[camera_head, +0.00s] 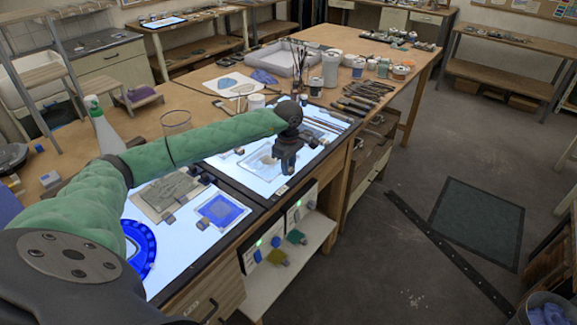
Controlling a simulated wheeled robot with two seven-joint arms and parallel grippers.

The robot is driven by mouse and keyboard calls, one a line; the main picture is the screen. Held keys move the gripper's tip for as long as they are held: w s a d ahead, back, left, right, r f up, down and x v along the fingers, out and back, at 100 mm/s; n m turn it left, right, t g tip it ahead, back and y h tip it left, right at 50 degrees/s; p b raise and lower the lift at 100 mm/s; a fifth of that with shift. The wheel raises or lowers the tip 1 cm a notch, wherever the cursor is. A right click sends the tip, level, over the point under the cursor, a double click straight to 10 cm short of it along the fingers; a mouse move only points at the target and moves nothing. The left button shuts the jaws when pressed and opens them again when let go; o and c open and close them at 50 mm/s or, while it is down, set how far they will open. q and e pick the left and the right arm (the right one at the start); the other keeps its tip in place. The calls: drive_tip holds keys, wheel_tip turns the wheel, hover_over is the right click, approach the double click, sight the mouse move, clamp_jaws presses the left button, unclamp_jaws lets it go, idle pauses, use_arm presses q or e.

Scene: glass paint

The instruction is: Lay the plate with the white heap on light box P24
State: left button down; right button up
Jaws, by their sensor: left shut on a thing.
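My left gripper (285,168) comes in from the left on a green-sleeved arm and points down over the far light box (234,171). It is shut on the right edge of a clear, pale plate (262,161). The plate lies flat at or just above the lit surface; I cannot tell if it touches. A whitish patch shows on it, partly hidden by the gripper. The near light box (185,253) holds a grey textured slab (168,192), a blue square plate (222,211) and a blue ring. The box labels are too small to read. My right gripper is out of view.
Small grey blocks stand around the plates. Brushes (300,56), jars (331,68) and tools (361,97) crowd the bench beyond. A spray bottle (104,128) and a clear glass (176,121) stand behind my arm. A shelf (290,262) with coloured pieces is below the front edge.

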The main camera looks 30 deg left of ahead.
use_arm(q)
drive_tip(key=shift+f, duration=0.15)
drive_tip(key=shift+b, duration=0.6)
idle(0.8)
drive_tip(key=shift+c, duration=2.4)
unclamp_jaws()
drive_tip(key=shift+r+p, duration=0.7)
drive_tip(key=shift+r, duration=3.45)
drive_tip(key=shift+f, duration=0.1)
